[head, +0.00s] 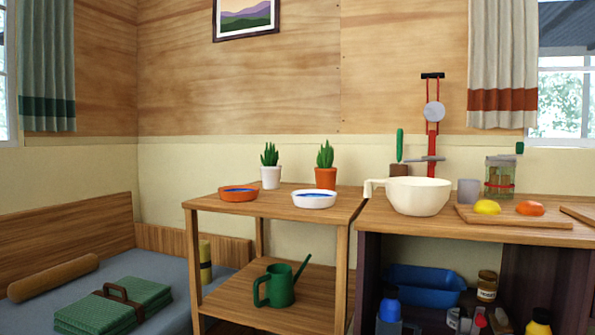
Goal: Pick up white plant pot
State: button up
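The white plant pot (271,177) stands upright on the back part of the wooden side table (225,205) in the head view. It holds a green spiky plant (269,154). An orange terracotta pot (326,178) with a similar plant stands to its right, a short gap away. My gripper does not show in this view.
An orange dish (238,195) and a white dish (314,200) sit in front of the pots. A green watering can (279,287) is on the lower shelf. A cream bowl (419,197) stands on the counter at right. A bed (100,275) is at left.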

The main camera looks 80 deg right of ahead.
aim_at(270, 172)
jog(key=z, duration=0.05)
jog(key=k, duration=0.55)
jog(key=z, duration=2)
